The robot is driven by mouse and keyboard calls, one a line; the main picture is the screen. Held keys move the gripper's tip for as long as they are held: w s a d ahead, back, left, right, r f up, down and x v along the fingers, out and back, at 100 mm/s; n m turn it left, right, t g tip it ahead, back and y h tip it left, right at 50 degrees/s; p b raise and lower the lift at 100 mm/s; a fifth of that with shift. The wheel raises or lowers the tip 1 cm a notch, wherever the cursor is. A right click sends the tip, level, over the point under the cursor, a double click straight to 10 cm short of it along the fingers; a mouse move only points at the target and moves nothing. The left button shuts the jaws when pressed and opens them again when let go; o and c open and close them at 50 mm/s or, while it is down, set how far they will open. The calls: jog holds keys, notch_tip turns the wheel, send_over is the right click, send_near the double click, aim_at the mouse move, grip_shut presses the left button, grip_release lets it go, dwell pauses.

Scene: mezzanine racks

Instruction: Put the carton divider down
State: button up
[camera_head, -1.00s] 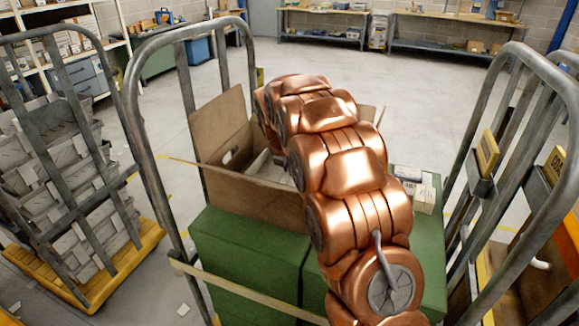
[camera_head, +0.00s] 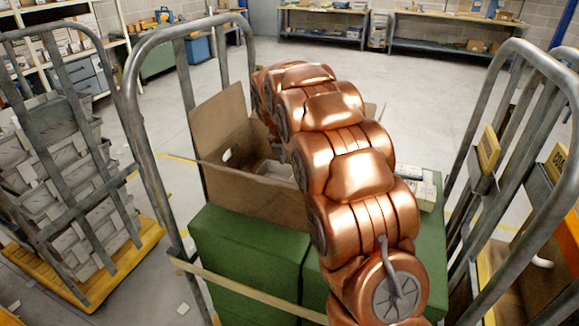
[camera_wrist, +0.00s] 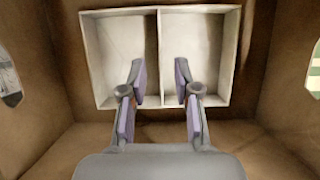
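The carton divider (camera_wrist: 206,20) is a pale, shallow frame with a central wall making two compartments. In the wrist view it lies inside the brown open carton (camera_wrist: 270,142). My gripper (camera_wrist: 159,78) is open, one finger on each side of the central wall, with a visible gap to it on both sides. The fingertips overlap the compartments in the picture; their exact depth is hard to tell. In the head view the carton (camera_head: 245,188) stands on green boxes. A pale part of the divider (camera_head: 275,170) shows inside it, and my arm hides my gripper.
The green boxes (camera_head: 245,245) sit in a roll cage with tall metal side frames (camera_head: 137,110). Small white boxes (camera_head: 426,190) lie right of my arm. Another cage (camera_head: 70,180) with grey bins stands left. Open floor lies behind.

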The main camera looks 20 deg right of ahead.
jog(key=b+v, duration=0.1)
jog(key=v, duration=0.8)
jog(key=shift+s+r, duration=0.15)
jog(key=shift+r, duration=0.2)
